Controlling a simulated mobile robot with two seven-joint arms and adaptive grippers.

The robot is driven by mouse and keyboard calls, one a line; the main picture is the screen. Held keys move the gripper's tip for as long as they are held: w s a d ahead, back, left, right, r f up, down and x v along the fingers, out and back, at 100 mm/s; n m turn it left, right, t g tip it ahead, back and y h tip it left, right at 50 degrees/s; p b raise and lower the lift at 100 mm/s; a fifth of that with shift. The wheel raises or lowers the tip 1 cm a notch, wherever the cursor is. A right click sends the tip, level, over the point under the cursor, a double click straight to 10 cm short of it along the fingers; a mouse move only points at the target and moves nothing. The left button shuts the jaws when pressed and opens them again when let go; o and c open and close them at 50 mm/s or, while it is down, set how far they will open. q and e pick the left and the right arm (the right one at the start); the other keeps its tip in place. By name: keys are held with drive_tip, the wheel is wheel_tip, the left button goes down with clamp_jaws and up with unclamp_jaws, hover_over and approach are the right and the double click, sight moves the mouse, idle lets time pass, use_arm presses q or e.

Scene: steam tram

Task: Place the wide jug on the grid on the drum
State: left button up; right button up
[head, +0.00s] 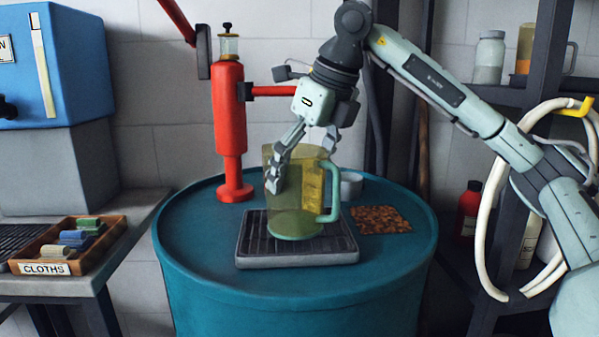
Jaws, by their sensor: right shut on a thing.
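The wide jug (305,222) is see-through yellowish with a pale green base and a green handle on its right. It stands upright at the grid (297,257), a dark slatted tray with a grey rim, on the teal drum (290,295). Its base shows over the grid's slats; I cannot tell for sure whether it touches them. My right gripper (292,165) reaches down from above and is shut on the jug's wall near the rim. One finger shows in front of the wall. My left gripper is not in view.
A red pump (230,130) stands on the drum behind left of the grid. A cork mat (380,219) and a pale round dish (350,184) lie to the right. A CLOTHS tray (68,246) is on the left table. A shelf with bottles and a hose (487,225) is at right.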

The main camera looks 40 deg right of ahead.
drive_tip(key=shift+f, duration=0.15)
drive_tip(key=o, duration=1.1)
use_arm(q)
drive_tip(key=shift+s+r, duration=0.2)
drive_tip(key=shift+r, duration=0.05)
use_arm(e)
drive_tip(key=shift+r, duration=0.25)
drive_tip(key=p+v, duration=0.3)
drive_tip(key=v, duration=0.8)
drive_tip(key=shift+s+r, duration=0.15)
drive_tip(key=shift+r, duration=0.05)
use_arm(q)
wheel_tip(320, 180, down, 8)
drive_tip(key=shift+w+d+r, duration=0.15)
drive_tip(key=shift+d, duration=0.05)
use_arm(e)
drive_tip(key=shift+s+r, duration=0.15)
